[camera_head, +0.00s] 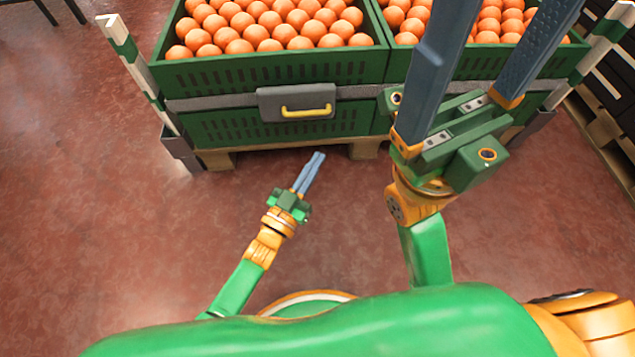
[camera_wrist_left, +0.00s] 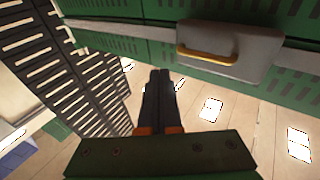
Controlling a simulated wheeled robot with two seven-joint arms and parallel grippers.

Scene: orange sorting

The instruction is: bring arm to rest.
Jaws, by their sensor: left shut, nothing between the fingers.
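My left gripper (camera_head: 318,156) is low over the red floor in front of the green crates, its two grey fingers together with nothing between them. In the left wrist view its dark fingers (camera_wrist_left: 159,76) are also together, below the crate's grey panel. My right gripper (camera_head: 505,12) is raised close to the head camera at the right. Its two long fingers stand wide apart, with their upper ends cut off by the frame. No orange is seen held between them, though they hide part of the crates behind.
A green crate (camera_head: 225,72) full of oranges stands ahead on another crate. A second orange-filled crate (camera_head: 545,62) is to its right. A grey panel with a yellow handle (camera_head: 307,112) is on the front. Striped posts (camera_head: 128,48) flank the stack. The floor (camera_head: 90,220) at left is clear.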

